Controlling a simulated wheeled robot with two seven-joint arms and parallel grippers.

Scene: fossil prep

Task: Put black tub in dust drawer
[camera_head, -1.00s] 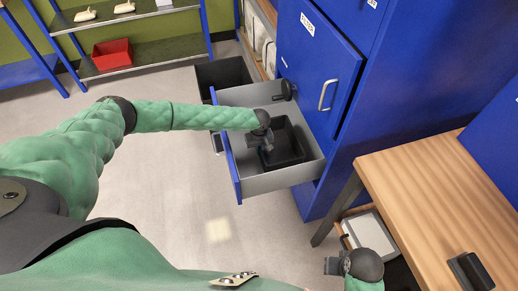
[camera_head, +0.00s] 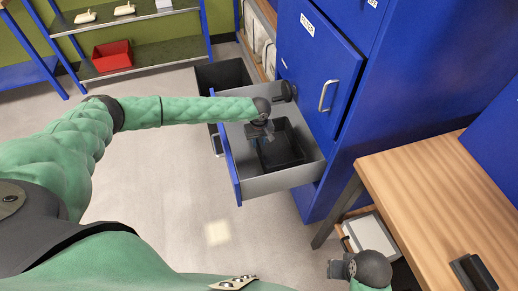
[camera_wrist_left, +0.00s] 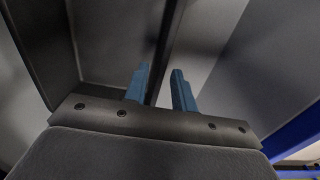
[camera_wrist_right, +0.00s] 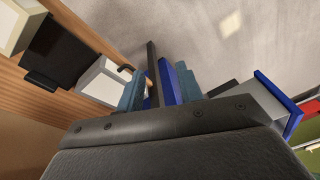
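The black tub (camera_head: 284,148) sits inside the open grey drawer (camera_head: 285,180) with the blue front, in the lower part of the blue cabinet. My left gripper (camera_head: 262,137) is over the tub's left side. In the left wrist view, its blue fingers (camera_wrist_left: 162,80) are apart, with the dark rim of the tub (camera_wrist_left: 115,35) running behind and between them. I cannot tell whether either finger touches the rim. My right gripper (camera_head: 336,268) is empty near the wooden bench. Its fingers (camera_wrist_right: 160,85) are apart in the right wrist view.
A dark bin (camera_head: 222,75) stands on the floor behind the drawer. The blue cabinet (camera_head: 390,80) rises on the right, beside a wooden bench (camera_head: 425,185) with a black object (camera_head: 472,271). A red bin (camera_head: 112,55) sits on the far shelf. The floor at left is clear.

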